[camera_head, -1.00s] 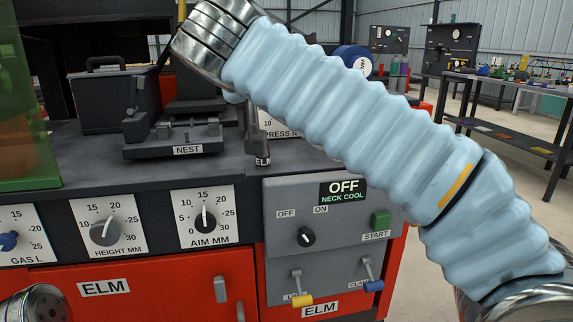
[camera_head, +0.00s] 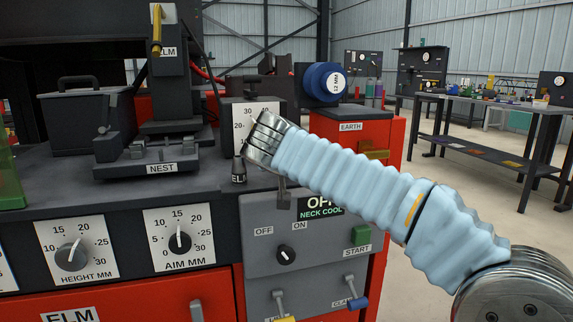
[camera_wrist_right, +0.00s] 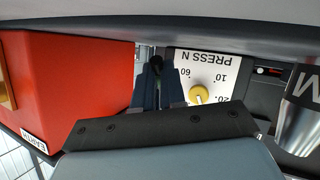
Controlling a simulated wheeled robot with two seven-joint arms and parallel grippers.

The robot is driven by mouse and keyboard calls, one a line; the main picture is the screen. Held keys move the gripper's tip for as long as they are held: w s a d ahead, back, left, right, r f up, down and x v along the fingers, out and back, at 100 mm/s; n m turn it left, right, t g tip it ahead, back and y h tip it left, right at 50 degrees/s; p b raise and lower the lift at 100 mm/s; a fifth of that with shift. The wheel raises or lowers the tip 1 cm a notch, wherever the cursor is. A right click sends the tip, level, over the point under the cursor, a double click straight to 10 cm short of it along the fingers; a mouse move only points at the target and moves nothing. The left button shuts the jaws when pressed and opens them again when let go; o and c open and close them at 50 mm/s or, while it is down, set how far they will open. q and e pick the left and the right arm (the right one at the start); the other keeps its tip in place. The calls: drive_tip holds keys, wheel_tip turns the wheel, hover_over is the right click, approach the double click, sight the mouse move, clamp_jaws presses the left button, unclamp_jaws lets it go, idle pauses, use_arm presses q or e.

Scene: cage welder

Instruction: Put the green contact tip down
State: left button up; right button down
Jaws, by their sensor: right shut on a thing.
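My right arm comes in from the right in the head view, and its wrist hangs over the bench top near the neck cool panel. In the right wrist view my right gripper (camera_wrist_right: 157,68) is shut, with a small dark rounded piece between its fingertips. In the head view my wrist hides most of the gripper. A dark labelled cylinder (camera_head: 238,171) stands on the bench just left of my wrist. My left gripper is out of view.
The nest (camera_head: 160,168) stands left on the dark bench. The press dial (camera_head: 244,120) is behind my wrist. A panel with the neck cool switch (camera_head: 285,255) and a green start button (camera_head: 361,236) faces me. A red earth box (camera_head: 350,130) stands to the right.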

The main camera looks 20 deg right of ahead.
drive_tip(key=shift+f, duration=0.55)
drive_tip(key=shift+f+b, duration=0.5)
drive_tip(key=shift+b, duration=0.1)
drive_tip(key=c, duration=1.5)
unclamp_jaws()
drive_tip(key=shift+a, duration=0.1)
drive_tip(key=shift+f, duration=0.1)
drive_tip(key=v, duration=1.2)
drive_tip(key=shift+r, duration=0.5)
